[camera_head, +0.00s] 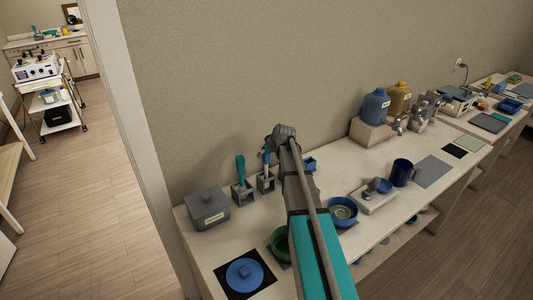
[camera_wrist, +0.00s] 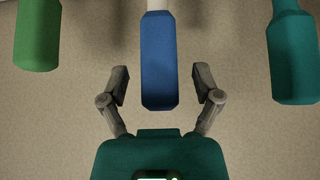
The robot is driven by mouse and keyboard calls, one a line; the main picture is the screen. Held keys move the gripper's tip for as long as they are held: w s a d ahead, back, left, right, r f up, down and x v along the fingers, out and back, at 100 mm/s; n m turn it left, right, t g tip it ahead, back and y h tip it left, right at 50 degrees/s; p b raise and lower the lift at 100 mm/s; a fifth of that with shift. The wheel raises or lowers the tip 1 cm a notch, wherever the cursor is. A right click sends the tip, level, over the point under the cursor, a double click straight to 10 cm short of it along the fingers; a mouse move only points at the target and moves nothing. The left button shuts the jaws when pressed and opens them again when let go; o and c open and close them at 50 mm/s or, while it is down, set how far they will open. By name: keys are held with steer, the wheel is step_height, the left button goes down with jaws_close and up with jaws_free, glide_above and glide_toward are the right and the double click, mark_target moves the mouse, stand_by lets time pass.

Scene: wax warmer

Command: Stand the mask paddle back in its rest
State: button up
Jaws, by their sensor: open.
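In the wrist view my gripper (camera_wrist: 162,76) is open, with one finger on each side of a blue handle (camera_wrist: 157,65). A gap shows between the handle and each finger. A green handle (camera_wrist: 38,35) is at the left and a teal handle (camera_wrist: 292,55) at the right, both outside the fingers. In the head view a teal-handled tool (camera_head: 240,168) stands upright in a grey rest (camera_head: 243,195). A blue-handled tool (camera_head: 266,160) stands in a similar rest (camera_head: 265,183) beside it. I cannot tell which tool is the mask paddle.
A grey lidded box (camera_head: 207,209) stands left of the rests. A blue round lid (camera_head: 245,274) lies on a black mat, with a green bowl (camera_head: 279,241) nearby. A blue bowl (camera_head: 342,211), mug (camera_head: 402,172) and bottles (camera_head: 375,106) are to the right. The wall is close behind.

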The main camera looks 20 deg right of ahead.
steer(key=shift+s+r, duration=0.1)
steer(key=shift+r, duration=0.05)
steer(key=shift+s+r+p, duration=0.2)
steer(key=shift+r+p, duration=0.1)
steer(key=shift+p, duration=0.15)
steer(key=shift+s+d+r, duration=0.1)
steer(key=shift+s+r, duration=0.1)
steer(key=shift+r, duration=0.05)
steer(key=p+v, duration=0.5)
steer(key=v, duration=0.1)
stand_by(1.5)
steer(key=shift+s, duration=0.15)
stand_by(1.1)
steer(key=s+a+f+g+b, duration=0.2)
steer(key=s+a, duration=0.4)
steer(key=s, duration=0.3)
steer(key=s+a+f+m+g+h+b, duration=0.1)
steer(key=s+a+f+g+b, duration=0.2)
steer(key=s+a+f, duration=0.3)
steer(key=s+a+f+m+g+b, duration=0.1)
steer(key=s+a+f+b, duration=0.3)
steer(key=s, duration=0.8)
steer(key=a+f+g, duration=0.1)
steer(key=a+f, duration=0.1)
steer(key=a, duration=0.1)
steer(key=shift+s+b, duration=0.25)
steer(key=shift+b, duration=0.1)
